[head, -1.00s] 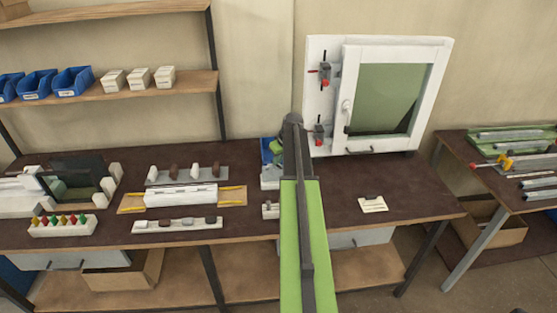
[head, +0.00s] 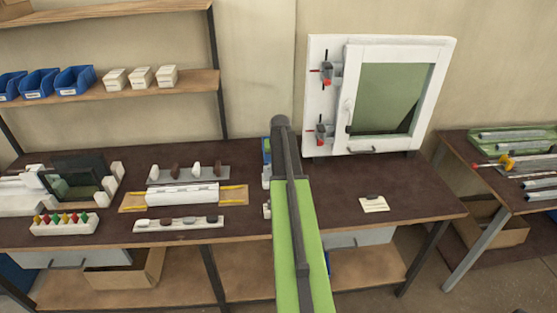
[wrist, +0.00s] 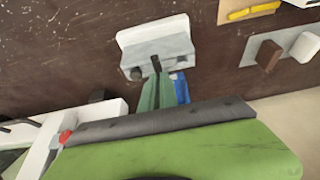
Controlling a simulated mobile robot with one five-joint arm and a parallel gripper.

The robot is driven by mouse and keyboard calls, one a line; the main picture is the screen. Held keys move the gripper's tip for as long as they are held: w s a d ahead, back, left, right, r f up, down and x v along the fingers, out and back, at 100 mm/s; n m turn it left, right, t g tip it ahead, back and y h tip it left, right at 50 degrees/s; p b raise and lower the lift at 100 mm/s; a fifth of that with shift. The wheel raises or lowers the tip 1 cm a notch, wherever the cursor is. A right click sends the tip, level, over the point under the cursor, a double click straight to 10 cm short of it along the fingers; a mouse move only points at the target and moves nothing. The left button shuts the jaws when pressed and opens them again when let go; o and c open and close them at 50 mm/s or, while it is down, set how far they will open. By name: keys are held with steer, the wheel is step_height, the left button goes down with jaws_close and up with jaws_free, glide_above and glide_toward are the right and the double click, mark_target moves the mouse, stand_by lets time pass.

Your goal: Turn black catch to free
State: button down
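In the wrist view a white and grey block fixture (wrist: 157,45) stands on the dark bench. A small upright black piece (wrist: 155,63) and a dark round knob show on its near face. I cannot tell whether this piece is the black catch. My gripper's green body and dark bar fill the bottom of this view. In the head view my own arm hides the gripper and most of the fixture.
A white window panel (head: 398,52) stands at the back right. An upper clamp (head: 328,70) and a lower clamp (head: 324,131), both with red parts, sit on its left side. A pale card (head: 374,204) lies on the right bench, which is otherwise mostly clear. Several blocks and racks occupy the left.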

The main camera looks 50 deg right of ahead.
steer(key=shift+s, duration=0.1)
steer(key=c, duration=1.6)
jaws_free()
steer(key=shift+c, duration=0.2)
steer(key=p+v, duration=1.6)
steer(key=v, duration=0.1)
steer(key=shift+r, duration=0.15)
steer(key=shift+a, duration=0.1)
